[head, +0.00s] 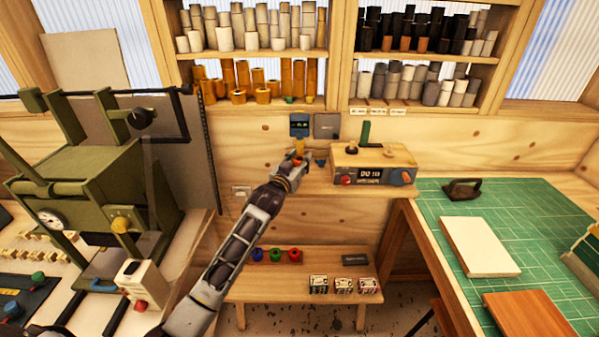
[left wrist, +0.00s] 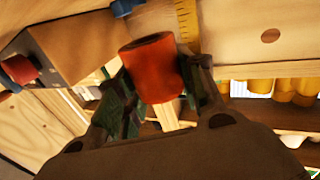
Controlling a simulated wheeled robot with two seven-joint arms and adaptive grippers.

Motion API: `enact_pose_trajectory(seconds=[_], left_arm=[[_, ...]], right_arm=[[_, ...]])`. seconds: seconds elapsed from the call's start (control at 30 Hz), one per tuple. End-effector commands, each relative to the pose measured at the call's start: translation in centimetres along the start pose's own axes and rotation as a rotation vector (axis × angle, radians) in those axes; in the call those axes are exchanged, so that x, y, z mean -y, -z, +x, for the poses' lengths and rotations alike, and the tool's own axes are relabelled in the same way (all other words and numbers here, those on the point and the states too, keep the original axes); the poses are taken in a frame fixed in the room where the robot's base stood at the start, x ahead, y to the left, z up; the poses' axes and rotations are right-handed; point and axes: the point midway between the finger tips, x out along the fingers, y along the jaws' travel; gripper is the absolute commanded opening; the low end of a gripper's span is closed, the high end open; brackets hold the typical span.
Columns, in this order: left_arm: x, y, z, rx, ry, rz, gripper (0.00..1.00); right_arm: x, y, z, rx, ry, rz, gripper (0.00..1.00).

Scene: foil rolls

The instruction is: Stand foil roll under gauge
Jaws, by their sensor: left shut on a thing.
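My left gripper (head: 296,164) is shut on a red-orange foil roll, which shows large between the two fingers in the left wrist view (left wrist: 153,68). In the head view the roll is mostly hidden by the gripper. The gripper is in front of the back wall, just below the blue gauge (head: 299,121). A yellow scale strip (head: 299,143) hangs below the gauge and also shows behind the roll in the left wrist view (left wrist: 187,20). Whether the roll touches the ledge I cannot tell. My right gripper is out of view.
A wooden-topped box with a display (head: 371,175) stands close to the right of the gripper. Blue, green and red rolls (head: 276,255) sit on a low bench (head: 262,286). A green press (head: 90,185) is at left; a green cutting mat (head: 440,200) is at right.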

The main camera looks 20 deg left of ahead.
Motion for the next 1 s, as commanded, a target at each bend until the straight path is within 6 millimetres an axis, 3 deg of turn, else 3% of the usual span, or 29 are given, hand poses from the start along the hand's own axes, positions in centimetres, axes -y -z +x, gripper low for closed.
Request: enact_pose_trajectory(seconds=[0.47,0.83,1.0], left_arm=[[0.0,-0.9,0.0,-0.001,0.001,0.0,0.13],[0.0,-4.1,0.0,0.001,0.0,0.0,0.13],[0.0,-4.6,0.0,-0.001,0.0,0.001,0.13]], right_arm=[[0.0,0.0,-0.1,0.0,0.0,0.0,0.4],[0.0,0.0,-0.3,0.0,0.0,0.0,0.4],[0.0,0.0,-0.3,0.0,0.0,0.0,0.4]])
